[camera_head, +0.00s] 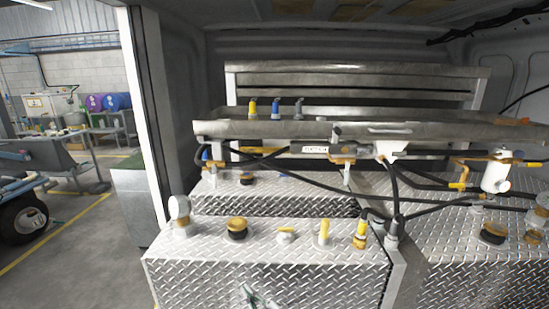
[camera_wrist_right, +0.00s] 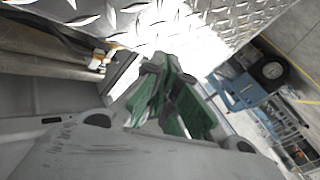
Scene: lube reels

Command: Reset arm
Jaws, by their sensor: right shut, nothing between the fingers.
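My right gripper (camera_head: 254,296) shows only as small tips at the bottom edge of the head view, in front of the diamond-plate box (camera_head: 210,275). The rest of my right arm is hidden below the head view. My left gripper is not in view.
Caps and a yellow lever (camera_head: 324,232) stand on the box top. Behind are dark hoses (camera_head: 400,208), a metal shelf (camera_head: 350,129) with several small yellow, blue and grey fittings, and a white cylinder (camera_head: 496,178). Open workshop floor (camera_head: 85,245) lies left, past the door frame.

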